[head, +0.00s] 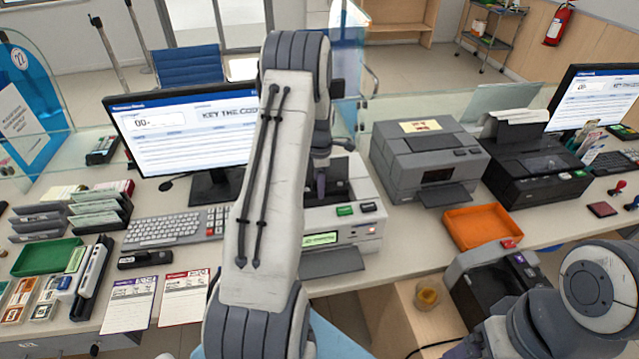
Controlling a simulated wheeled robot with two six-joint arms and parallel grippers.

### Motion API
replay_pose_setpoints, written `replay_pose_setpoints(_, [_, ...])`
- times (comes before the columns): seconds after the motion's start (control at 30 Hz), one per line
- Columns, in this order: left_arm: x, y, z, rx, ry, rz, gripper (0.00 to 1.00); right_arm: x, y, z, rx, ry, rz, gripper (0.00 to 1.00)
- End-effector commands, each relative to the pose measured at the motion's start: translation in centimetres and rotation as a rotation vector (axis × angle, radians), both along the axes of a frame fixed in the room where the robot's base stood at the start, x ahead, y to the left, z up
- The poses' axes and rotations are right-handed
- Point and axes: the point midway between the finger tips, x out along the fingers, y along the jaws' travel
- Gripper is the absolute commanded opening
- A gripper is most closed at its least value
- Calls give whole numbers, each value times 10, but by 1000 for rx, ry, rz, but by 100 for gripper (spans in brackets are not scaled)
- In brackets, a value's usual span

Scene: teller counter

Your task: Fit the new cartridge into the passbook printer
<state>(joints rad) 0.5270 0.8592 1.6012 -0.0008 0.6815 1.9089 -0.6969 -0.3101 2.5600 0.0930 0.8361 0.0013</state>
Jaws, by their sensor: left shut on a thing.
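The passbook printer (338,222) is the light grey machine behind and to the right of my left arm. It has a green-lit display (320,239), and a dark recess shows in its top. My left gripper (320,180) points down over this recess, partly hidden by my own forearm. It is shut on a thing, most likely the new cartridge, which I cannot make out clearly. I cannot tell how deep the held thing sits in the printer. My right arm shows at the lower right, but its fingertips are not in view.
A monitor (170,135) and keyboard (176,229) stand left of the printer. A grey boxy machine (425,160), a black printer (535,165) and an orange tray (490,225) are to the right. A green tray (48,257) and card racks are far left. A glass screen runs behind.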

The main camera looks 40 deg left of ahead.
Motion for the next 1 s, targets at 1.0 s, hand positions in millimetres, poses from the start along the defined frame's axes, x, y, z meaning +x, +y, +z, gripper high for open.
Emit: replay_pose_setpoints(1.0, [0, 0, -58, 1, -1, 0, 0, 0, 0, -39, 0, 0, 0, 85])
